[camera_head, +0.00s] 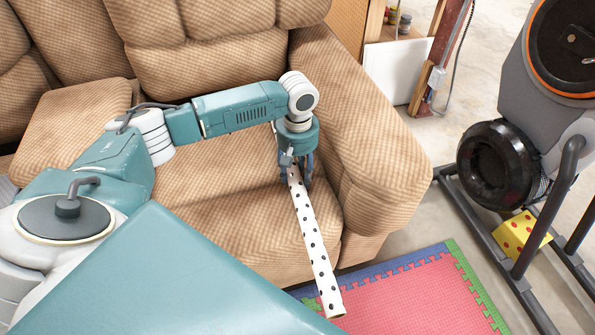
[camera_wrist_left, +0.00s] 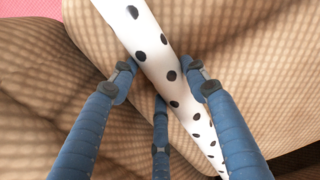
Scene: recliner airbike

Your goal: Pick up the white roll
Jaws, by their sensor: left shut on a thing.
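The white roll (camera_head: 315,245) is a long tube with black dots. In the head view it reaches from my left gripper (camera_head: 298,165) out past the front of the seat, its near end over the pink mat. My left gripper is shut on the roll near its far end. In the left wrist view the roll (camera_wrist_left: 158,62) runs diagonally between the blue fingers of my left gripper (camera_wrist_left: 160,80), which touch its sides. I cannot tell whether the roll still touches the seat. My right gripper is not in view.
The brown recliner sofa (camera_head: 225,215) has its padded armrest (camera_head: 375,140) just right of my gripper. A pink foam mat (camera_head: 420,295) lies on the floor in front. An exercise bike (camera_head: 500,165) stands at the right, with a yellow dotted item (camera_head: 520,238) beside its frame.

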